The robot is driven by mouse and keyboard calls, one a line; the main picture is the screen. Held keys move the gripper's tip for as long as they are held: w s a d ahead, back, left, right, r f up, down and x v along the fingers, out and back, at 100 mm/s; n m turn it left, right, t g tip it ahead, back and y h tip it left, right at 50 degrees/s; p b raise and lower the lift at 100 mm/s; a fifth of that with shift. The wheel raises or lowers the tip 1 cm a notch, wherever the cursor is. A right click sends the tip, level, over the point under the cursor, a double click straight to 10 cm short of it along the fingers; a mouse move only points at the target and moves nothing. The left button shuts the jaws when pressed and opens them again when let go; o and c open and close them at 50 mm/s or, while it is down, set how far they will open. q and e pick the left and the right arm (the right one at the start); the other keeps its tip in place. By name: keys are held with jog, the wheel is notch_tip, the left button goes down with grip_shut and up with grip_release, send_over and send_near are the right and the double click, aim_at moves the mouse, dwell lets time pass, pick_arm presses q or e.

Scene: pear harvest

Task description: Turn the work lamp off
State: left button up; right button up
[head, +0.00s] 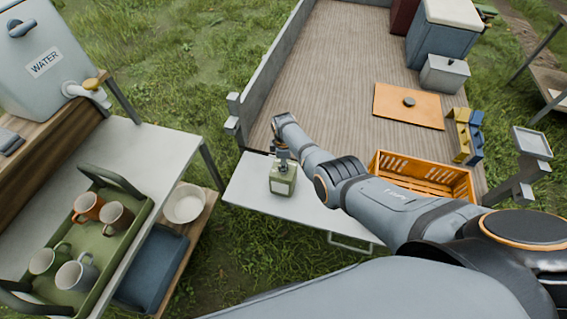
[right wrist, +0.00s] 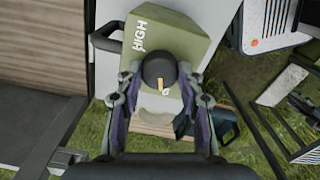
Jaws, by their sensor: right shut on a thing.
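The work lamp (head: 283,184) is a small olive-green box with a pale front panel, upright on the white side table (head: 245,185). In the right wrist view the lamp's green top (right wrist: 182,32) carries the white word HIGH and a round black knob (right wrist: 158,68) with a tan mark. The mark lies on the side of the knob away from the word. My right gripper (head: 282,154) reaches down over the lamp. Its fingers (right wrist: 160,77) are shut on the knob from both sides. Whether the lamp is lit cannot be told. My left gripper is not in view.
An orange crate (head: 424,168) stands right of my right arm. At left, a green tray (head: 127,227) with several mugs, a white bowl (head: 184,204) and a water tank (head: 45,55). An orange board (head: 390,100) lies on the wooden trailer bed (head: 320,75), which is largely clear.

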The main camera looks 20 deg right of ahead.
dwell(0.4)
jog(key=o, duration=1.2)
jog(key=shift+r, duration=0.45)
notch_tip(320, 180, up, 11)
jog(key=shift+r, duration=0.1)
